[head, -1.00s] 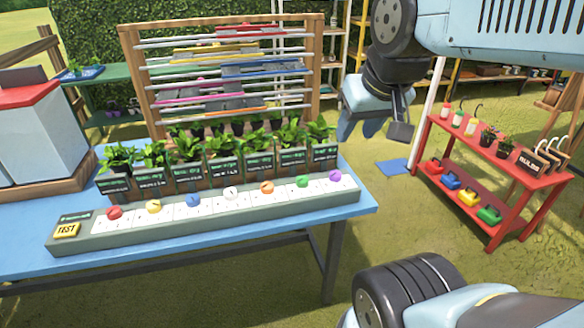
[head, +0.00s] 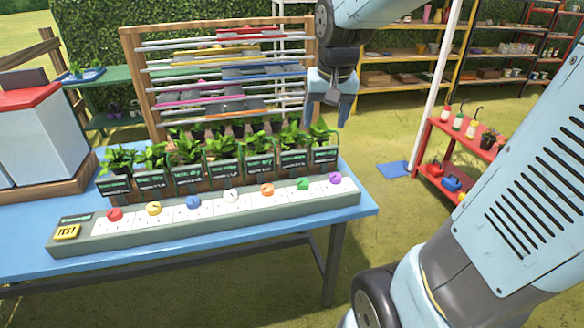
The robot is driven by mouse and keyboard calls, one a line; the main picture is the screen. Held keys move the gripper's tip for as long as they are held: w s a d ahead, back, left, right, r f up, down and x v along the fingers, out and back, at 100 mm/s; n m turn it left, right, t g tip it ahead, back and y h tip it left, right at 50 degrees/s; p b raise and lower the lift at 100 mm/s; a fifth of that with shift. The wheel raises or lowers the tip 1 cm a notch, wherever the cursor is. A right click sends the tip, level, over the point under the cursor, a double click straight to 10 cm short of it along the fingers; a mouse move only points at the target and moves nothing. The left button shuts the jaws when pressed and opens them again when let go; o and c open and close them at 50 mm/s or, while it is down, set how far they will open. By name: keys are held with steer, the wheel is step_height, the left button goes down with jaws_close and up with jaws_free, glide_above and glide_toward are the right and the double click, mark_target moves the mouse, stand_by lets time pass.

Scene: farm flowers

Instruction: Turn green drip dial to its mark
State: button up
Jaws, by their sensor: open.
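The green drip dial (head: 303,184) sits on the long grey panel (head: 150,234) at the front of the blue table. It is between the orange dial (head: 266,190) and the purple dial (head: 335,178). Its mark is too small to read. Red (head: 114,214), yellow (head: 153,208), blue (head: 193,202) and white (head: 231,196) dials stand to the left. My gripper (head: 330,120) is open and empty, pointing down. It appears above and behind the right end of the panel, apart from the green dial.
Potted plants with dark labels (head: 215,165) stand in a row just behind the panel. A yellow TEST button (head: 67,232) is at the panel's left end. A wooden rack with rails (head: 140,85) rises behind. A red shelf (head: 432,140) stands right. The panel's front side is clear.

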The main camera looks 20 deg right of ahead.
steer(key=w+f+m+g, duration=0.1)
steer(key=w+f+g, duration=0.1)
steer(key=w+f, duration=0.5)
steer(key=m+g, duration=0.1)
steer(key=m, duration=0.1)
glide_toward(303, 181)
step_height(303, 181, down, 9)
steer(key=shift+w+d+f, duration=0.1)
steer(key=shift+w, duration=0.05)
steer(key=c, duration=1)
steer(key=shift+d, duration=0.2)
steer(key=shift+c, duration=0.2)
steer(key=shift+a, duration=0.15)
